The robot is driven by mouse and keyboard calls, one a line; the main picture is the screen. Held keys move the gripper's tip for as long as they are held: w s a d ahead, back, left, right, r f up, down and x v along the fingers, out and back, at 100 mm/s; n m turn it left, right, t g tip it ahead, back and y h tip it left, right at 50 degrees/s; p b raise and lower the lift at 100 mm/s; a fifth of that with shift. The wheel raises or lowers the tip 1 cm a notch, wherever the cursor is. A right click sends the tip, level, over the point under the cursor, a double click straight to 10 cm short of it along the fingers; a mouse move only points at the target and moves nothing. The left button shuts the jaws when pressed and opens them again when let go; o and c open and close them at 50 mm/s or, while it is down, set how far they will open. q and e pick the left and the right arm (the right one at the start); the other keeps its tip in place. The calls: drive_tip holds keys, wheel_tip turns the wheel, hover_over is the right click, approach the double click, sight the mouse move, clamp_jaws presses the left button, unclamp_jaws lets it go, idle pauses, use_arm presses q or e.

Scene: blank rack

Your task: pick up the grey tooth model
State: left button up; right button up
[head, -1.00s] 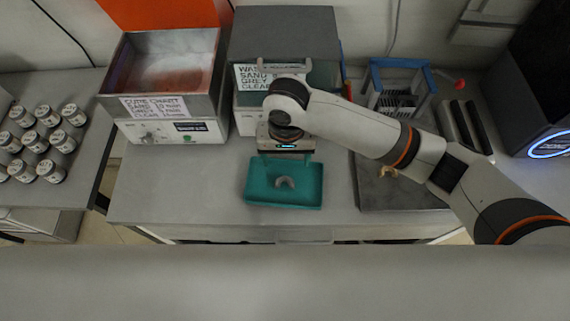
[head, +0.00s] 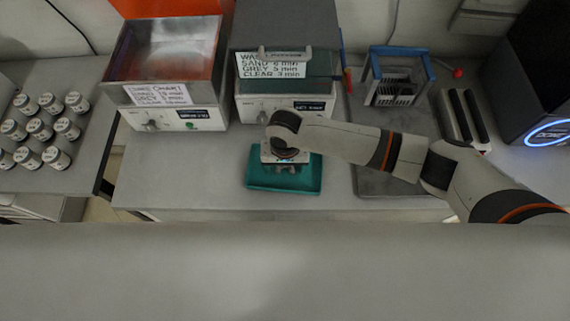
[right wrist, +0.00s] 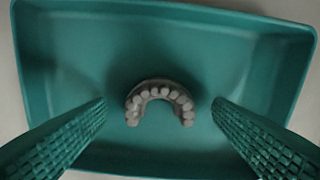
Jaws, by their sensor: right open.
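The grey tooth model (right wrist: 160,97), a horseshoe-shaped arch with a row of teeth, lies in the green tray (right wrist: 60,75) in the right wrist view. My right gripper (right wrist: 160,108) is open, with one ridged finger on each side of the model and a gap on both sides. In the head view my right gripper (head: 285,168) is over the green tray (head: 308,180) and hides the model. My left gripper is not in view.
Behind the tray stands a machine with a handwritten label (head: 272,66). Another open metal-topped unit (head: 170,70) is to its left. A blue rack (head: 398,75) stands at the back right. Several small jars (head: 40,130) are on the left table.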

drive_tip(key=c, duration=1)
